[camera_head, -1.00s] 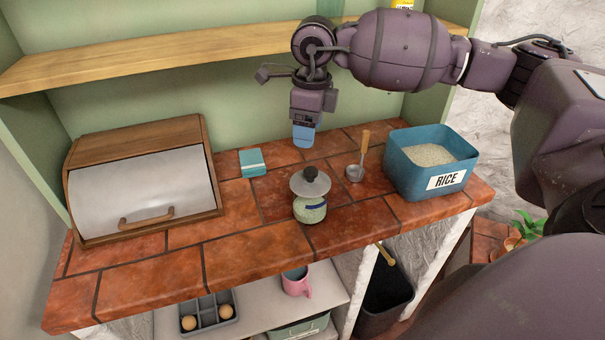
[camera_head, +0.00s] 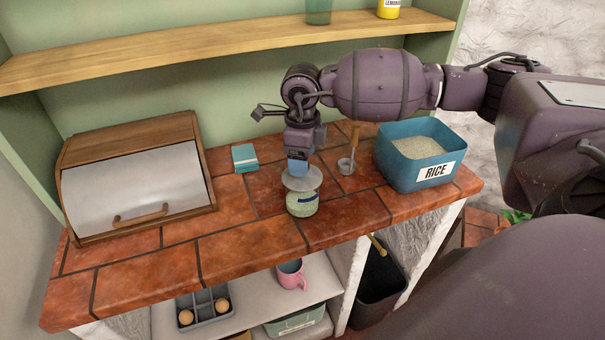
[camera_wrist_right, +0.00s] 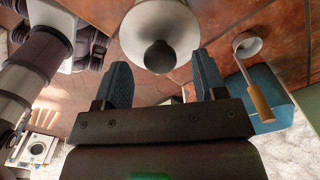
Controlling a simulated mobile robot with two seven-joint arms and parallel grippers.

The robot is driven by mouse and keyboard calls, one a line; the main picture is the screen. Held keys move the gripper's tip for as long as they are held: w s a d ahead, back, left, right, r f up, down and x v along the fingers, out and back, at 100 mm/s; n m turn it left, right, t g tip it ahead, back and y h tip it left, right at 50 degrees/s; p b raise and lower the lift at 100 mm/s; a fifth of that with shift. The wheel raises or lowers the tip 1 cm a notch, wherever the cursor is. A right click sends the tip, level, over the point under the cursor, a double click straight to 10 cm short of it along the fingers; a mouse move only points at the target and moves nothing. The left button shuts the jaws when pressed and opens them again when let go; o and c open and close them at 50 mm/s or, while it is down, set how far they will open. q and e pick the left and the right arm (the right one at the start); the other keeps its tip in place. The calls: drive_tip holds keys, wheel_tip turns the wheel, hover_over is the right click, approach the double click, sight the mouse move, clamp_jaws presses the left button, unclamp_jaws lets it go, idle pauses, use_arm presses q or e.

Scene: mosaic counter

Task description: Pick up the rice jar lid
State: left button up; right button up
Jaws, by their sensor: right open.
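The rice jar lid (camera_head: 301,180) is a grey disc with a dark knob, and it sits on top of the glass jar (camera_head: 302,204) on the tiled counter. In the right wrist view the lid (camera_wrist_right: 160,28) and its dark knob (camera_wrist_right: 159,57) show just beyond my fingertips. My right gripper (camera_head: 298,168) points down at the lid from above and hides the knob in the head view. In the right wrist view its two blue fingers (camera_wrist_right: 160,76) are apart, with the knob between or just beyond their tips; I cannot tell which. My left gripper is not in view.
A blue rice bin (camera_head: 399,173) and a metal scoop with a wooden handle (camera_head: 354,134) stand right of the jar. A teal box (camera_head: 245,158) lies behind left. A wooden bread box (camera_head: 128,145) fills the left. A wooden shelf (camera_head: 220,49) runs above. The front counter is clear.

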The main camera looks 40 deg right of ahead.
wheel_tip(320, 180, down, 2)
drive_tip(key=shift+f, duration=0.15)
drive_tip(key=shift+c, duration=0.3)
drive_tip(key=c, duration=1)
